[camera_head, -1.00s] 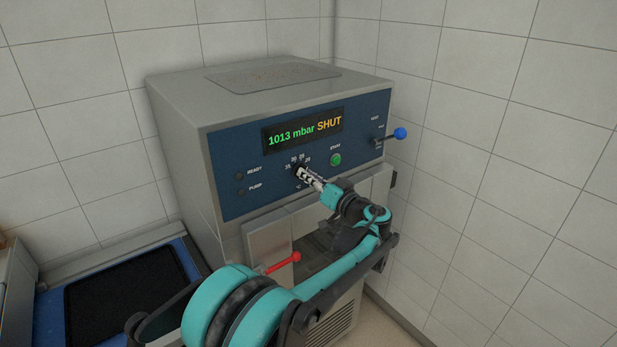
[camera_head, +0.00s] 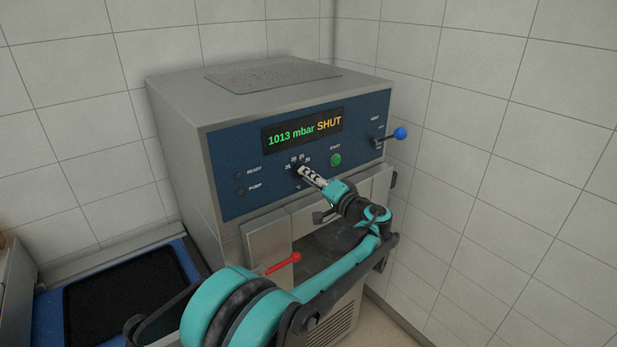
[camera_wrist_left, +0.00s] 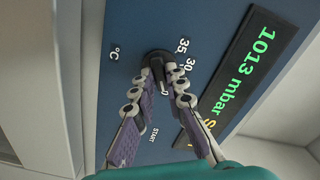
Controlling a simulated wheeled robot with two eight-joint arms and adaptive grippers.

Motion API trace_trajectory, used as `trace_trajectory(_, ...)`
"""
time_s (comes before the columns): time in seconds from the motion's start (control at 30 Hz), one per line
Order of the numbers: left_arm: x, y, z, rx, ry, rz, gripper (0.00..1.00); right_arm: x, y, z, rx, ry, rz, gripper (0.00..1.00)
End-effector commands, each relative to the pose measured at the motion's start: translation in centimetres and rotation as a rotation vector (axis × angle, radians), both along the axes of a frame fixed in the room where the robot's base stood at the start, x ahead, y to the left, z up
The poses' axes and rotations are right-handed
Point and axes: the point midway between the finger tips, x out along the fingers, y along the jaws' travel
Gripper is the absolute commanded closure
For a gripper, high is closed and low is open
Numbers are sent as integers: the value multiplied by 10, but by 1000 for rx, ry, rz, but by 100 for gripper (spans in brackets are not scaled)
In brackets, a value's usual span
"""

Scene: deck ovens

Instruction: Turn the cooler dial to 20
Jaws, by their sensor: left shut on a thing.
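The cooler dial (camera_head: 296,168) is a small dark knob on the blue front panel, below the display and above a °C mark. It also shows in the left wrist view (camera_wrist_left: 154,57), with the marks 35 and 30 beside it. My left gripper (camera_head: 303,172) is shut on the dial, its fingertips on either side of the knob in the wrist view (camera_wrist_left: 160,72). The fingers hide part of the dial and some numbers, so I cannot read its setting. My right gripper is not in view.
The display (camera_head: 303,130) reads 1013 mbar SHUT. A green START button (camera_head: 335,160) sits right of the dial. A blue-knobbed lever (camera_head: 399,133) sticks out at the panel's right, and a red handle (camera_head: 284,262) lies below. A black tray (camera_head: 125,285) is at lower left.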

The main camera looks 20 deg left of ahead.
Motion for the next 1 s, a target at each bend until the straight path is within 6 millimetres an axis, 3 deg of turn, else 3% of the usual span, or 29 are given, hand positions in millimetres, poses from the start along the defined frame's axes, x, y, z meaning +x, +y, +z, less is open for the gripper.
trace_trajectory(0.37, 0, 0, -1, 3, 7, -1, 100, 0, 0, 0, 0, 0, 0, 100)
trace_trajectory(0.4, 0, 0, -1, 3, 7, -1, 85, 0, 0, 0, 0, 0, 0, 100)
trace_trajectory(0.47, 0, 0, -1, 3, 5, 0, 69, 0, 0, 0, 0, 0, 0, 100)
trace_trajectory(0.5, 0, 0, -1, 3, 5, 0, 66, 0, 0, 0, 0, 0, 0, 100)
trace_trajectory(0.83, -2, -3, 0, 3, 5, -1, 66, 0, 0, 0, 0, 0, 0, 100)
trace_trajectory(1.0, -16, -22, 0, 3, 5, -5, 66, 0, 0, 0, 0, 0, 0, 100)
